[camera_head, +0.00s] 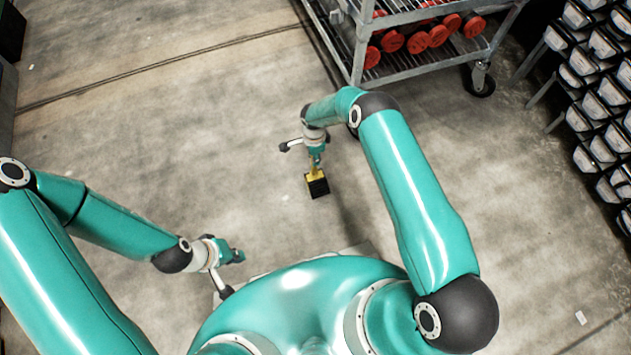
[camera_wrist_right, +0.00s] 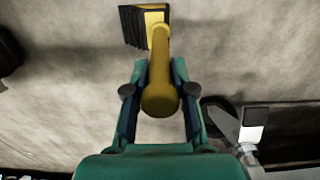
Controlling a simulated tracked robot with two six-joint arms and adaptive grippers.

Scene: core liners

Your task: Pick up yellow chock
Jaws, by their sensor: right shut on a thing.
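The yellow chock (camera_head: 318,184) is a yellow and black block with a yellow handle, below my right gripper in the head view. In the right wrist view the chock (camera_wrist_right: 152,70) shows its yellow handle running between the two fingers, with the black ribbed block at the top. My right gripper (camera_head: 315,160) is shut on the handle; it also shows in the right wrist view (camera_wrist_right: 158,100). I cannot tell whether the block touches the floor. My left gripper (camera_head: 236,254) is at the lower left, away from the chock, and its fingers are too small to read.
A metal wheeled cart (camera_head: 415,75) with several red-capped tubes (camera_head: 420,40) stands at the top right. A rack of boxes (camera_head: 600,95) lines the right edge. The concrete floor (camera_head: 180,130) to the left of the chock is mostly clear.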

